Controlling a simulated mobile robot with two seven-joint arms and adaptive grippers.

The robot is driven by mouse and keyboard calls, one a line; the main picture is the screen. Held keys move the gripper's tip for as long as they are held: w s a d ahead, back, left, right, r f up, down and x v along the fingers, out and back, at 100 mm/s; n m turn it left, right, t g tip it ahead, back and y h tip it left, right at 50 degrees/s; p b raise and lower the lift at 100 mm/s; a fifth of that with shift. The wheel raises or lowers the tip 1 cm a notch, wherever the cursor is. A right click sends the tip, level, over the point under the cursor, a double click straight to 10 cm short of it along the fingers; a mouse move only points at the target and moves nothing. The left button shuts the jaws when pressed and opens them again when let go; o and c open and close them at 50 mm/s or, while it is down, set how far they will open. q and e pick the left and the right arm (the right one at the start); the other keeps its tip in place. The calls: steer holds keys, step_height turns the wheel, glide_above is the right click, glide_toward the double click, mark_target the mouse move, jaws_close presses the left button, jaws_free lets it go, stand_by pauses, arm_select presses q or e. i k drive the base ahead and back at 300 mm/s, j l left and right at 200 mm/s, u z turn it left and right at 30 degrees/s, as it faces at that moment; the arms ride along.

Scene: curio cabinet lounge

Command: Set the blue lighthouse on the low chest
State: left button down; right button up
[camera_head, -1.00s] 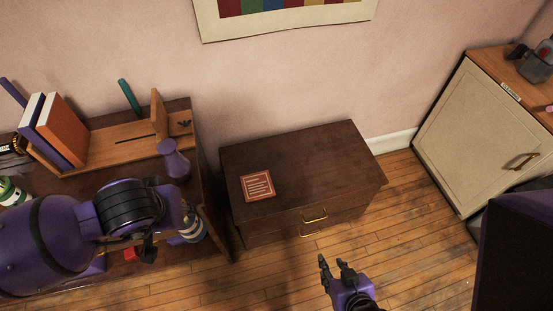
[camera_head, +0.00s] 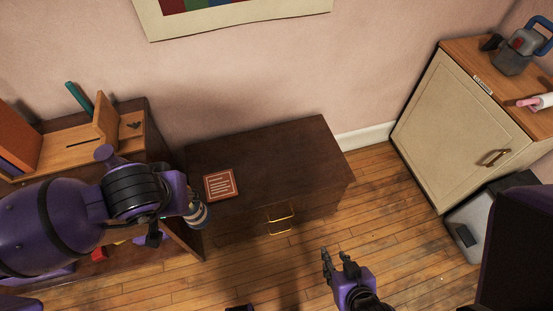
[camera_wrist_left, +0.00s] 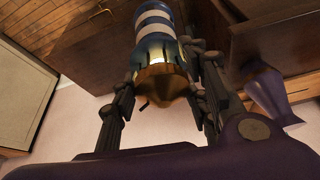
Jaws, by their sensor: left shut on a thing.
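The blue lighthouse is banded blue and white with a brass-coloured cap. In the left wrist view the lighthouse (camera_wrist_left: 156,32) sits between the fingers of my left gripper (camera_wrist_left: 163,65), which is shut on it. In the head view only the end of the lighthouse (camera_head: 198,214) shows past my left gripper (camera_head: 175,222), by the chest's left front corner. The low chest (camera_head: 285,155) is dark wood with brass drawer handles and a mostly bare top. My right gripper (camera_head: 334,258) is empty, its fingers apart, over the floor in front of the chest.
A red-brown card (camera_head: 221,183) lies on the chest's left part. A dark shelf unit (camera_head: 160,135) with a wooden slotted box stands at left. A cream cabinet (camera_head: 440,125) stands at right, with a grey bin (camera_head: 475,225) by it. Wooden floor lies open between.

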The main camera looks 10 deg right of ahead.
mark_target(268, 171)
steer(key=i+l, duration=0.1)
steer(key=l, duration=0.3)
steer(key=i+l+z, duration=0.1)
steer(key=l, duration=0.3)
steer(key=i+l, duration=0.15)
steer(key=l, duration=0.3)
steer(key=i+l+z, duration=0.1)
steer(key=l, duration=0.3)
